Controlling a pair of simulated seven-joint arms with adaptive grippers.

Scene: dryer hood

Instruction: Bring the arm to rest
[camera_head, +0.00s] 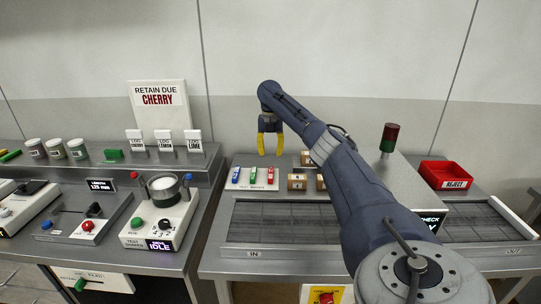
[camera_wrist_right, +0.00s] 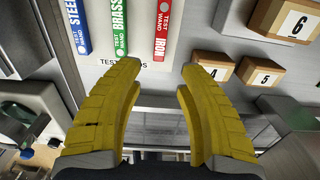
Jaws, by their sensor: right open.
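My right gripper (camera_head: 270,143) has yellow fingers and hangs in the air above the back of the right-hand bench, over the test wands. In the wrist view my right gripper (camera_wrist_right: 160,85) is open, with nothing between its fingers. My right arm reaches up from the lower right of the head view, bent at the top, with the gripper pointing down. My left gripper is not in view.
Blue, green and red test wands (camera_head: 253,176) lie on a white holder. Numbered boxes (camera_head: 297,182) stand beside them, close to my arm. A red reject bin (camera_head: 444,175) is at the right. A tester with a cup (camera_head: 163,188) is at the left.

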